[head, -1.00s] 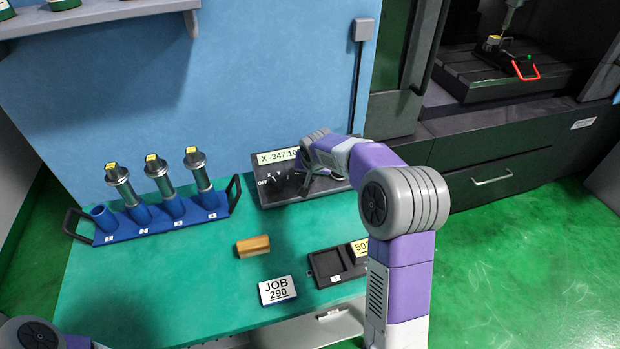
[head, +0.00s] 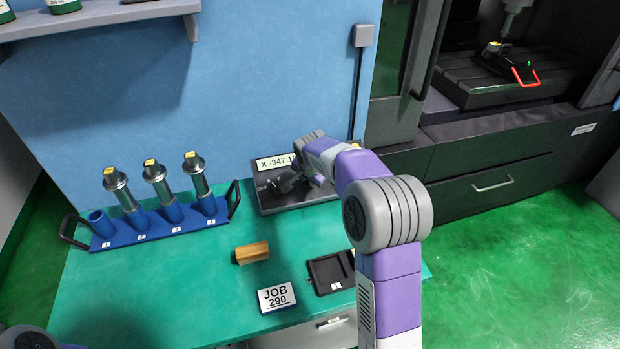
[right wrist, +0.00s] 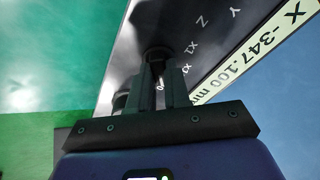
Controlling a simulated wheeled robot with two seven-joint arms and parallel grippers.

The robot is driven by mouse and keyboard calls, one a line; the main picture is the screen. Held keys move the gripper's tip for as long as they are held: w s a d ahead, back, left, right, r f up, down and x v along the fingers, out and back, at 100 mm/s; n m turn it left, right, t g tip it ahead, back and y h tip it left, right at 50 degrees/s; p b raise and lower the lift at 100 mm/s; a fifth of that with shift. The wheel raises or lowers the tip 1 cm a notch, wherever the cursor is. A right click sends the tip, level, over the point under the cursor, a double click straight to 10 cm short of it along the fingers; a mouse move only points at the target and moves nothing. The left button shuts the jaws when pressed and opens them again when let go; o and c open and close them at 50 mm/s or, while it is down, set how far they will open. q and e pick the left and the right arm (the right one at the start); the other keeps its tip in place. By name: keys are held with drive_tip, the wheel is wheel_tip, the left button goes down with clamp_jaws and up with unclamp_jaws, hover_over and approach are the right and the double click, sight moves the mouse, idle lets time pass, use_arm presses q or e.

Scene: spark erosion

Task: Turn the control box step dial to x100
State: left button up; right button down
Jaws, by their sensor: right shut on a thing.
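The control box (head: 330,192) is a dark panel at the back of the green bench, with a white display (head: 272,163) reading X -347.1. My right gripper (head: 285,183) is down at its left part. In the right wrist view my right gripper (right wrist: 162,75) is shut on a black knob (right wrist: 156,54), which appears to be the step dial, beside the x1 and x10 marks. The fingers hide most of the knob, so its pointer and setting cannot be read. My left gripper is out of view.
A blue rack (head: 160,228) with several electrode holders stands left of the box. A wooden block (head: 252,252), a JOB 290 sign (head: 276,297) and a black tray (head: 330,272) lie in front. The machine (head: 490,150) is at right. Bench between rack and block is clear.

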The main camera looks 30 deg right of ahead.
drive_tip(key=c, duration=1.1)
unclamp_jaws()
drive_tip(key=p+v, duration=0.1)
drive_tip(key=v, duration=0.6)
drive_tip(key=shift+s+r+p, duration=0.15)
drive_tip(key=shift+r+p, duration=0.15)
drive_tip(key=shift+p, duration=0.05)
